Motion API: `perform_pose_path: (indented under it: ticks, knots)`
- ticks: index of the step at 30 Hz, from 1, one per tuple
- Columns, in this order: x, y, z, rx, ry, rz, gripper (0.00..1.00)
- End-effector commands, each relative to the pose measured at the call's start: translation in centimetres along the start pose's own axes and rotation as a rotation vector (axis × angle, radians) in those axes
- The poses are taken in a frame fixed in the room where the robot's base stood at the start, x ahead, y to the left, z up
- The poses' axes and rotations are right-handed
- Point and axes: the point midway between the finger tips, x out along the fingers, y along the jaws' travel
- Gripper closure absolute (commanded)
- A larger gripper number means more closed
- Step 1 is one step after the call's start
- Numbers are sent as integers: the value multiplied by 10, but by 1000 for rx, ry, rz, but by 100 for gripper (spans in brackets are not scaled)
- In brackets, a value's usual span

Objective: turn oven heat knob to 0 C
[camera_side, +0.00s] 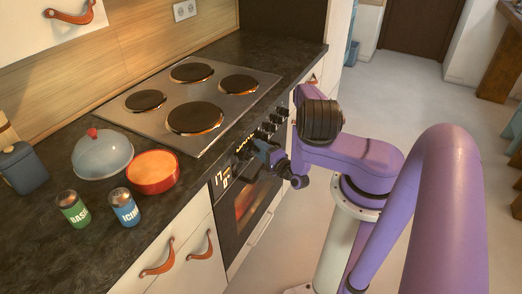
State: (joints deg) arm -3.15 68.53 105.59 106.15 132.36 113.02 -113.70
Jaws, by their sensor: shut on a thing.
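The oven (243,205) is built into the counter front, with a dark control panel and a glass door that glows orange inside. A row of dark knobs (269,127) runs along the panel. My gripper (243,153) is at the panel, left of these visible knobs, and is shut on a knob there. The fingers mostly hide that knob, so I cannot read its setting. A display with white marks (222,178) is just left of my gripper.
The hob (150,122) with its dark plates is above the oven. A red pot (153,172), a domed lid (102,155), a green shaker (72,209) and a blue shaker (124,207) stand on the counter. Drawers with leather pulls (158,260) are left of the oven. The floor at right is open.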

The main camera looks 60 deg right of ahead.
Motion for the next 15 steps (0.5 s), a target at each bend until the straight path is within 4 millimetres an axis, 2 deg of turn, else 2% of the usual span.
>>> perform_pose_path:
  ticks: [3, 4, 6, 15]
  knots:
    - [0, 0, 1, -1, -2, 2, 90]
    - [0, 0, 1, -1, -2, 2, 53]
    - [0, 0, 1, -1, -2, 2, 36]
    - [-1, 0, 0, 0, 0, 1, 36]
